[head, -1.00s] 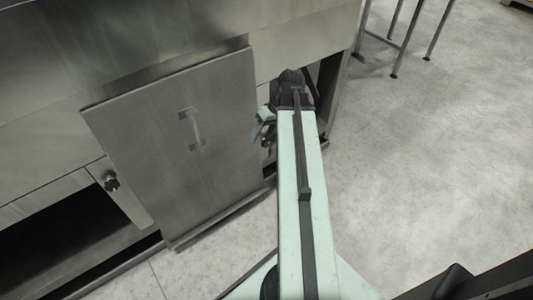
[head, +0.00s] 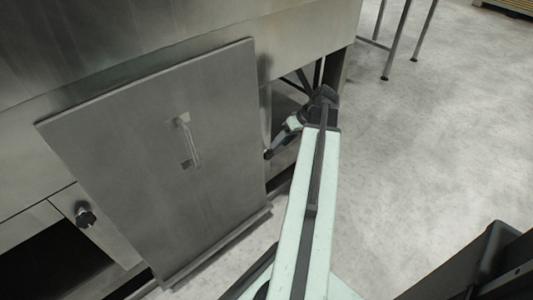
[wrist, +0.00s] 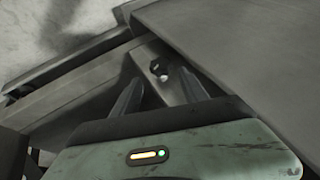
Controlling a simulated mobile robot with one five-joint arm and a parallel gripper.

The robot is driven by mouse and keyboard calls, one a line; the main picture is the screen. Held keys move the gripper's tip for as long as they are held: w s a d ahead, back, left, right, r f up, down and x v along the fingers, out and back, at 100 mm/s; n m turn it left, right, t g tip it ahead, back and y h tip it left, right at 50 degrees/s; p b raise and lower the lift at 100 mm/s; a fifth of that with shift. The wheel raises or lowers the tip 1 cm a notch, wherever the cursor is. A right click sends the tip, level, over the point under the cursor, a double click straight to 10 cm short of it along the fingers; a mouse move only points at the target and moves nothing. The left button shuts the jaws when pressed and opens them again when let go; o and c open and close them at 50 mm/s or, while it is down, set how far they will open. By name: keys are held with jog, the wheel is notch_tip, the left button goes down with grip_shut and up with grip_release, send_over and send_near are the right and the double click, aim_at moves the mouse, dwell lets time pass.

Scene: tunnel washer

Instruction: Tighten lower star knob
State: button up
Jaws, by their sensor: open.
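A dark star knob (wrist: 158,68) sits on a pale metal strip beside the large panel in the wrist view. My gripper (wrist: 160,76) is open, with its two fingers pointing toward the knob. The knob shows in the gap between the fingertips, apparently just beyond them, and nothing is gripped. In the head view my gripper (head: 285,135) is by the right edge of the panel, partly hidden by my own arm. A small dark round shape (head: 268,154) at its tip looks like the knob. Another dark knob (head: 85,217) is on a metal strip left of the panel.
The large grey panel (head: 150,120) with a bar handle (head: 188,142) stands left of my gripper. A dark opening (head: 50,265) lies at lower left. A metal stand's legs (head: 395,40) are at upper right. The floor (head: 430,140) on the right is clear.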

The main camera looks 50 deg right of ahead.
aim_at(273, 152)
jog(key=b+x, duration=0.6)
jog(key=x, duration=0.1)
jog(key=shift+w+a+f, duration=0.15)
jog(key=shift+f, duration=0.15)
jog(key=shift+r, duration=0.1)
jog(key=c, duration=1.1)
jog(key=shift+w+d+f+y+b, duration=0.1)
jog(key=shift+d+f+y+b, duration=0.25)
jog(key=shift+y+b, duration=0.35)
jog(key=shift+f+y+b, duration=0.25)
jog(key=shift+y+b, duration=0.15)
jog(key=shift+b, duration=0.6)
jog(key=shift+m+t+y+b, duration=0.3)
jog(key=shift+m+y+b, duration=0.1)
jog(key=shift+y+b, duration=0.25)
jog(key=shift+r+y+b, duration=0.15)
jog(key=shift+y+b, duration=0.1)
jog(key=shift+b, duration=0.1)
jog(key=shift+a+r, duration=0.15)
jog(key=shift+r, duration=0.15)
jog(key=o, duration=1.1)
